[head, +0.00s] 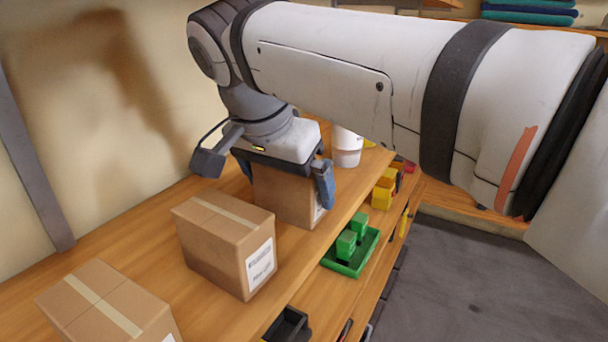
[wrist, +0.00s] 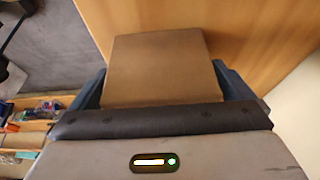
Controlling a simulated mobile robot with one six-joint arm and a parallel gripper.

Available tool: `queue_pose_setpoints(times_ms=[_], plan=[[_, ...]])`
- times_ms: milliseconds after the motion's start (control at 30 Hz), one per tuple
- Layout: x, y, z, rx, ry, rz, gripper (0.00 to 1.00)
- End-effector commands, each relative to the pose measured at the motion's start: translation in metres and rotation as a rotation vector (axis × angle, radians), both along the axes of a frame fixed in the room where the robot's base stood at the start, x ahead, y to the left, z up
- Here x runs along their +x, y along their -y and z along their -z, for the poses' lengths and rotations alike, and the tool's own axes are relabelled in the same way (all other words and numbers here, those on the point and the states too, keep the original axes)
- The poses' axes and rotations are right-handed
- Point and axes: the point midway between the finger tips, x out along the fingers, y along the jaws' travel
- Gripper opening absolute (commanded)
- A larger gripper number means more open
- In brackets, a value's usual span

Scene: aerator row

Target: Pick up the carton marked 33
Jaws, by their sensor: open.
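My gripper (head: 288,180) is open and points down over a brown carton (head: 284,195) on the wooden shelf. In the wrist view the carton's plain top (wrist: 161,66) lies between the two blue fingers (wrist: 162,88). A white label shows partly at this carton's right edge, but no number can be read. A second carton (head: 222,240) with a white label stands nearer, and a third (head: 105,308) stands at the lower left. Their markings are too small to read.
A white tub (head: 347,147) stands behind the gripper. A green tray (head: 352,262) with green blocks and several yellow items (head: 384,189) lie on a lower level to the right. A wall bounds the shelf at left. Grey floor (head: 455,280) is open at the right.

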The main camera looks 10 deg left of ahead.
Motion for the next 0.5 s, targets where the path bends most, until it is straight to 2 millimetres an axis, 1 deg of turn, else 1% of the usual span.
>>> queue_pose_setpoints(times_ms=[33,100,200,433,467,500], plan=[[0.008,0.003,-0.001,0.0,-0.001,0.004,1.0],[0.015,0.007,0.0,-0.001,-0.002,0.004,1.0],[0.016,0.007,0.009,-0.002,-0.002,-0.001,1.0],[0.017,0.007,0.011,0.0,0.0,-0.002,1.0],[0.017,0.006,0.011,0.0,0.0,-0.002,0.99],[0.017,0.006,0.011,0.0,0.0,-0.002,0.96]])
